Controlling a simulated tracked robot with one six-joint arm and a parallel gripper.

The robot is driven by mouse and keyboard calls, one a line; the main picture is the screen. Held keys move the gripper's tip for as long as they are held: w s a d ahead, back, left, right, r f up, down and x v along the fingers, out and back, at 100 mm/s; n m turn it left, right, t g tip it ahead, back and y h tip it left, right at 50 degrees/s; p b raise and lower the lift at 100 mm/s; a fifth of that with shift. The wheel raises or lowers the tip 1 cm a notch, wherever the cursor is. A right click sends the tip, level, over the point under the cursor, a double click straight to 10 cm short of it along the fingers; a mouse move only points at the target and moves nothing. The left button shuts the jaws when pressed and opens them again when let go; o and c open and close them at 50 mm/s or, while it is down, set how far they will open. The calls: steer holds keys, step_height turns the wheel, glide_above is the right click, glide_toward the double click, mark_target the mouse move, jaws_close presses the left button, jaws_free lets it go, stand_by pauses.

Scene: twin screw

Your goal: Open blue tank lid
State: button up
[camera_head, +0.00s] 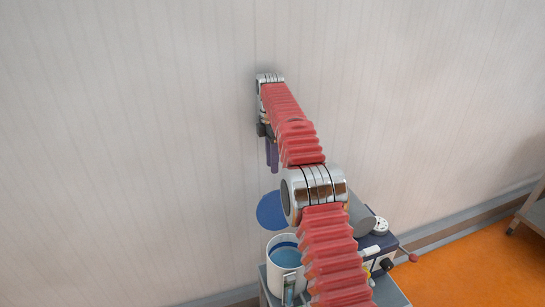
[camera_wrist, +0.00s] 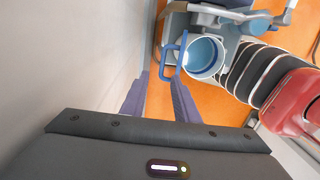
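The tank (camera_head: 285,272) is a white cylinder below my arm in the head view, with its top open and blue inside. A round blue lid (camera_head: 271,211) stands raised above the tank's back side, partly hidden by my arm. In the wrist view the open tank (camera_wrist: 219,57) is at top centre, with a blue bar handle (camera_wrist: 166,72) at its left; the lid seems nearly edge-on there. My gripper (camera_wrist: 160,84) has its two purple fingers apart, with nothing between them. The handle is beyond the fingertips. In the head view my gripper (camera_head: 271,158) hangs near the wall, above the lid.
A pale wall (camera_head: 120,130) stands close behind and beside my gripper. A grey bench (camera_head: 388,294) bears the tank and a dark device with a white knob (camera_head: 379,226) and a red-tipped lever (camera_head: 413,257). The orange floor (camera_head: 470,265) is open at right.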

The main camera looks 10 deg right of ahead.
steer(key=shift+r, duration=0.9)
steer(key=shift+c, duration=0.5)
